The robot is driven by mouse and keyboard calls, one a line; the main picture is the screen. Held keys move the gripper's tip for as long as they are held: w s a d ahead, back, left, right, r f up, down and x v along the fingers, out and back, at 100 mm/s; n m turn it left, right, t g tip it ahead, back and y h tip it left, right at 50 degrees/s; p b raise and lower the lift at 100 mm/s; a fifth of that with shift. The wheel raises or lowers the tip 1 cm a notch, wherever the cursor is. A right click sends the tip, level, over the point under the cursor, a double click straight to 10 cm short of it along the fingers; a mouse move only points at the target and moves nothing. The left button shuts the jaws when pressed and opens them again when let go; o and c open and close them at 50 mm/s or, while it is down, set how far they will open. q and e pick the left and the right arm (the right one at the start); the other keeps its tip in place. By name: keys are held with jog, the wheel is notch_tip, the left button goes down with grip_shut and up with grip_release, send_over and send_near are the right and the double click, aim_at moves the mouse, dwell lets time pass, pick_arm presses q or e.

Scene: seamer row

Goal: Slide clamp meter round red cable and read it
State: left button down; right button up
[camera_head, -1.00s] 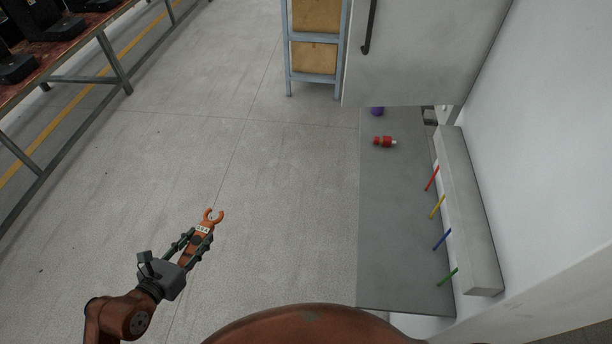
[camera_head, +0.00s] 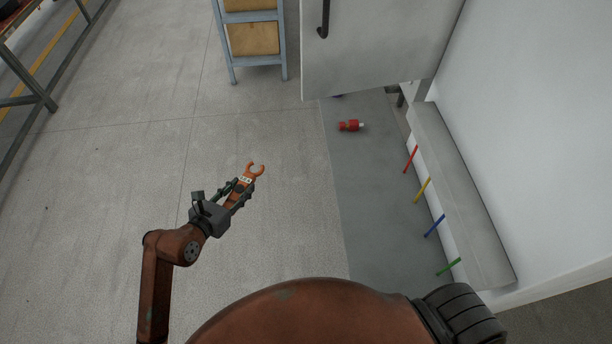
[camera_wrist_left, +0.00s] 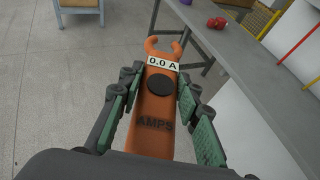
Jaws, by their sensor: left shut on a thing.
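The orange clamp meter (camera_head: 245,180) is held in my left gripper (camera_head: 238,192), its open C-shaped jaw pointing away from the hand. In the left wrist view the clamp meter (camera_wrist_left: 154,112) shows a display reading 0.0 A and the word AMPS, with the green finger pads of my left gripper (camera_wrist_left: 153,118) on both sides. The red cable (camera_head: 411,159) stands out from the grey trunking to the right, well apart from the meter. It also shows in the left wrist view (camera_wrist_left: 298,44) at the right edge. My right gripper is not in view.
Yellow (camera_head: 422,190), blue (camera_head: 434,226) and green (camera_head: 448,267) cables stand along the trunking (camera_head: 460,190). A red object (camera_head: 349,126) lies on the grey bench (camera_head: 372,215). A cabinet door (camera_head: 375,45) and shelf rack (camera_head: 254,46) are behind. Open floor surrounds the left arm.

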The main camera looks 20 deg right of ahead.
pick_arm(q)
jog(key=s+d+f+m+g+h+b, duration=0.1)
jog(key=s+d+f+m+g, duration=0.1)
jog(key=d, duration=1.1)
jog(key=s+d+f+m+g+h+b, duration=0.1)
jog(key=s+d, duration=0.4)
jog(key=d, duration=0.8)
jog(key=s+d+f+m+g+h+b, duration=0.1)
jog(key=s+d+m+g, duration=0.3)
jog(key=d, duration=0.8)
jog(key=shift+s+d+f+g+h+b, duration=0.15)
jog(key=shift+d+f+b, duration=0.05)
jog(key=shift+f+b, duration=0.25)
jog(key=shift+s+d+f+g+h+b, duration=0.1)
jog(key=shift+d+f+g+h+b, duration=0.1)
jog(key=shift+f+b, duration=0.2)
jog(key=shift+s+d, duration=0.1)
jog(key=shift+r, duration=0.1)
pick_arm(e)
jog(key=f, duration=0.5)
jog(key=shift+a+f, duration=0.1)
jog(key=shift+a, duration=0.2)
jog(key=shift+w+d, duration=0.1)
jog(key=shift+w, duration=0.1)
